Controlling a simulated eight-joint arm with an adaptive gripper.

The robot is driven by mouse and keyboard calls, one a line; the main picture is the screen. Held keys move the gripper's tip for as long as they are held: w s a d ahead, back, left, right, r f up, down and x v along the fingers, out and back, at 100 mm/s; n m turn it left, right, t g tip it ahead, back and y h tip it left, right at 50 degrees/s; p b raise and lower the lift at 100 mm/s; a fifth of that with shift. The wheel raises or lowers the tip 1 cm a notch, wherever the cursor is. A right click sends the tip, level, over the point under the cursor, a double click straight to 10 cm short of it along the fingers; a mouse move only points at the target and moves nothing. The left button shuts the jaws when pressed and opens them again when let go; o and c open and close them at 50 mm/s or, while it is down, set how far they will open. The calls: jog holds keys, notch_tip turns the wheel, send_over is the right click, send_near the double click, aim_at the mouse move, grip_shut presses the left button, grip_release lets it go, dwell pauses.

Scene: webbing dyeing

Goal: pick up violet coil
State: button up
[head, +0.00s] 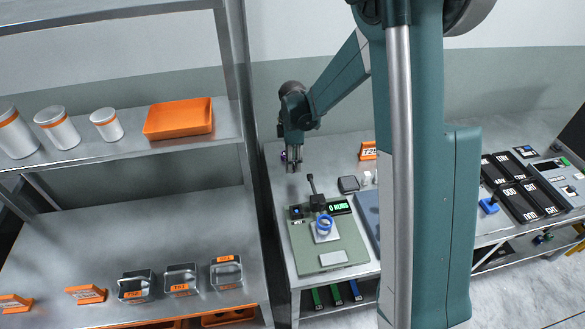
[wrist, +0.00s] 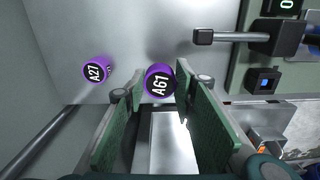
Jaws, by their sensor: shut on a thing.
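A violet coil with a black face marked A61 (wrist: 160,82) sits between the fingertips of my gripper (wrist: 162,92) in the wrist view. The green finger pads are shut on it. A second violet coil marked A27 (wrist: 96,71) rests on the grey bench top to the left, apart from the fingers. In the head view my gripper (head: 293,163) points down over the back left of the bench. A small violet spot (head: 284,155) shows beside it; I cannot tell which coil it is.
A green-grey device (head: 330,245) with a lit display, a dark lever and a blue ring stands in front of my gripper. A metal shelf unit (head: 245,130) stands close on the left. An orange label (head: 368,150) and a dark box (head: 348,184) lie to the right.

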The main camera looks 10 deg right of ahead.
jog(key=shift+r, duration=2.25)
jog(key=s+a+f+n+p, duration=0.1)
jog(key=s+a, duration=0.6)
jog(key=s, duration=0.4)
jog(key=s+a+f+n+p, duration=0.1)
jog(key=s+a, duration=0.6)
jog(key=s, duration=0.3)
jog(key=s+a+r, duration=0.2)
jog(key=a+r, duration=0.1)
jog(key=a, duration=0.4)
jog(key=s+a+r+m, duration=0.15)
jog(key=a+r, duration=0.25)
jog(key=a, duration=0.4)
jog(key=s+a+r, duration=0.3)
jog(key=a, duration=0.4)
jog(key=w+a+f+b, duration=0.1)
jog(key=a+f, duration=0.3)
jog(key=a, duration=0.9)
jog(key=w+a+f+n+b, duration=0.1)
jog(key=a+f, duration=0.4)
jog(key=a, duration=0.9)
jog(key=w+a+f+n+b, duration=0.1)
jog(key=a+f, duration=0.3)
jog(key=a, duration=1)
jog(key=shift+w+f, duration=0.3)
jog(key=shift+f, duration=0.1)
